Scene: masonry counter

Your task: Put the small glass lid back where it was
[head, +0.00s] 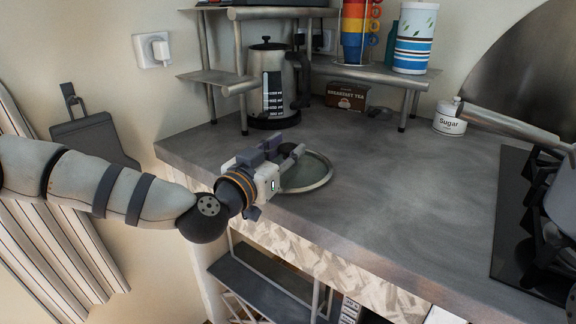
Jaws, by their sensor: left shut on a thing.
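The small glass lid (311,171) is a round, see-through disc with a pale metal rim. It shows at the counter's front left, over or on the grey top; I cannot tell whether it touches the counter. My left gripper (290,160) reaches in from the left and is shut on the lid at its left side. The gripper hides the lid's left part and the exact grip point. My right gripper is not in view.
A kettle (271,85) stands behind the lid under a metal shelf (215,77). A tea box (346,96) and a sugar jar (449,118) stand further right. A hob (520,215) with pans is at the right. The counter's middle (400,185) is clear.

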